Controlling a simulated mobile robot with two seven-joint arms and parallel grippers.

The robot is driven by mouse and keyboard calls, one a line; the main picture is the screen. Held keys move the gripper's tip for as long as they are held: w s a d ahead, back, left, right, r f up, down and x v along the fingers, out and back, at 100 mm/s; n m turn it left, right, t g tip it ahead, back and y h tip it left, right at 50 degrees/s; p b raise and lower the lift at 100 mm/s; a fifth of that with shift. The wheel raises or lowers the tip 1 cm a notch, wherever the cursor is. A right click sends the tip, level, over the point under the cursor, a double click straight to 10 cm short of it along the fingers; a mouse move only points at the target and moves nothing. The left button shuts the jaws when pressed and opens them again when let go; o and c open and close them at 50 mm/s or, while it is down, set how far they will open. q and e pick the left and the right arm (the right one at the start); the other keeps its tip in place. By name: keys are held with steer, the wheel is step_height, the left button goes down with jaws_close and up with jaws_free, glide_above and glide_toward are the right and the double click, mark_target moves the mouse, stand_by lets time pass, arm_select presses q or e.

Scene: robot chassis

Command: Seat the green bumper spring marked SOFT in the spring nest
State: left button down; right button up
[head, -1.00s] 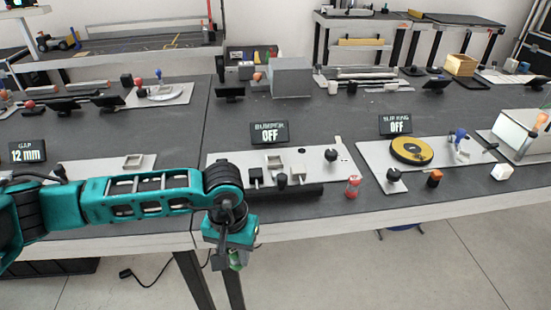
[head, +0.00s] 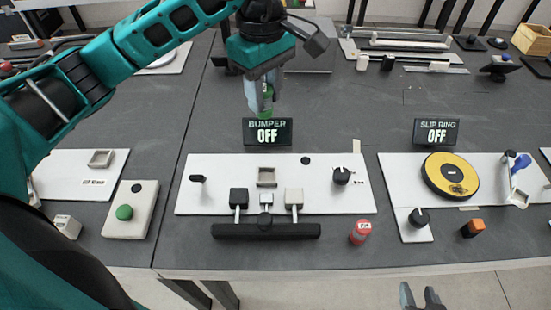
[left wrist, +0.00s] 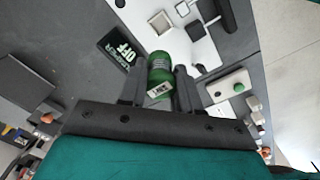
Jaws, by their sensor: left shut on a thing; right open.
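The green bumper spring (head: 267,100) is a short green cylinder. In the left wrist view the green spring (left wrist: 159,72) sits between the fingers, with a pale label, its letters too small to read. My left gripper (head: 262,94) is shut on it, holding it above the table behind the BUMPER sign. The spring nest, a small square beige-rimmed socket (head: 267,176), is on the white bumper board (head: 330,200) in front of that sign; it appears empty. It also shows in the left wrist view (left wrist: 160,23). My right gripper (head: 421,297) is open and empty at the bottom edge.
The BUMPER sign (head: 267,131) reads OFF. A black bumper bar (head: 265,231) lies along the board's front. A red cylinder (head: 360,232) stands right of it. A panel with a green button (head: 125,212) is to the left. The slip ring's yellow disc (head: 450,176) is right.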

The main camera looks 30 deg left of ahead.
arm_select(q)
steer(key=shift+s+f+b, duration=0.1)
steer(key=shift+f+b, duration=0.65)
steer(key=shift+f, duration=9.05)
steer(key=shift+f, duration=0.25)
steer(key=c, duration=0.8)
jaws_free()
steer(key=shift+r, duration=0.1)
steer(key=shift+r, duration=0.2)
step_height(320, 180, up, 12)
